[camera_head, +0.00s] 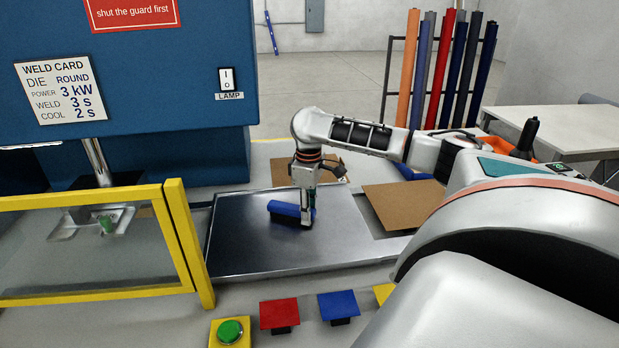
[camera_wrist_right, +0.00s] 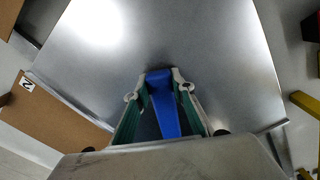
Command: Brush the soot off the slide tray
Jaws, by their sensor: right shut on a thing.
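The slide tray (camera_head: 243,245) is a flat grey metal plate in the middle of the head view; it also fills much of the right wrist view (camera_wrist_right: 215,55). My right gripper (camera_head: 307,222) is low over the tray, shut on a blue brush (camera_head: 284,207). In the right wrist view the brush's blue handle (camera_wrist_right: 165,112) lies between the fingers (camera_wrist_right: 160,78). The brush's underside is hidden, so I cannot tell whether it touches the tray. I cannot tell soot from shading and reflections on the metal. My left gripper is not in view.
A yellow-framed guard (camera_head: 186,240) stands left of the tray, before the blue welder (camera_head: 170,80). Cardboard sheets (camera_head: 403,203) lie to the right and behind. A green button (camera_head: 230,331), red plate (camera_head: 279,314) and blue plate (camera_head: 338,305) line the front. Coloured tubes (camera_head: 407,70) stand behind.

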